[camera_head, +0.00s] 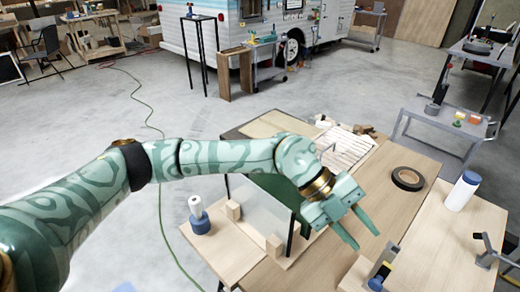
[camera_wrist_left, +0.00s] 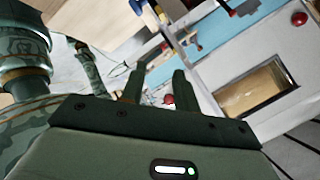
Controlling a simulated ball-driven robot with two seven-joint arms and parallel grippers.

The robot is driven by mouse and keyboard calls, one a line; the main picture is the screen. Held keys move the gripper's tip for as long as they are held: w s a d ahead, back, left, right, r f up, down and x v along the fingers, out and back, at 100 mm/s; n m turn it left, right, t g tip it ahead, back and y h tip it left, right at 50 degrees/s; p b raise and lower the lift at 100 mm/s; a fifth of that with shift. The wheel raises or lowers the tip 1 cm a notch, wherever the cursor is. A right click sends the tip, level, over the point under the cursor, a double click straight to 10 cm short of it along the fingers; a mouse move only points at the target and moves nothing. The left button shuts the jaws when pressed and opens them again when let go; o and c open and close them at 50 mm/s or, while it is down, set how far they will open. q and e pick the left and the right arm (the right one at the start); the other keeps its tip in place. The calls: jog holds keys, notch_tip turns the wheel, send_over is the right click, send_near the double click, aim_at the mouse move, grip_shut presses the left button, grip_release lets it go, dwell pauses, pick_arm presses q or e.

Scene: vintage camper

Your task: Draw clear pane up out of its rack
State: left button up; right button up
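The clear pane (camera_head: 262,222) stands upright in its rack, held between wooden blocks (camera_head: 274,246) on a light wooden base (camera_head: 236,256). A dark green panel (camera_head: 276,187) with a dark edge stands just behind it, and my arm hides part of its top. My left gripper (camera_head: 366,240) is to the right of the pane, apart from it, over the wooden table. Its two fingers are spread with nothing between them. In the left wrist view the same fingers (camera_wrist_left: 157,88) are apart and empty, and the pane does not show. My right gripper is not in view.
A white and blue bottle (camera_head: 199,216) stands at the rack's left end. A black tape roll (camera_head: 408,179), a white cylinder with a blue cap (camera_head: 463,192) and a striped cloth (camera_head: 343,148) are on the table. A grey metal tool (camera_head: 490,252) is at the right. Bare tabletop lies around the tape.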

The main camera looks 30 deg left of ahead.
pick_arm(q)
jog(key=w+a+n+t+y, duration=0.1)
jog(key=w+a+n+y, duration=0.15)
jog(key=a, duration=0.45)
jog(key=w+a+n+y, duration=0.2)
jog(key=w+a+y, duration=0.2)
jog(key=a, duration=0.4)
notch_tip(320, 180, up, 4)
jog(key=n+y, duration=0.4)
send_over(256, 210)
notch_tip(256, 210, down, 16)
jog(key=b, duration=0.2)
jog(key=shift+d+r+b, duration=0.15)
jog(key=shift+d+b, duration=0.1)
jog(key=shift+b, duration=0.15)
jog(key=shift+w, duration=0.1)
grip_shut()
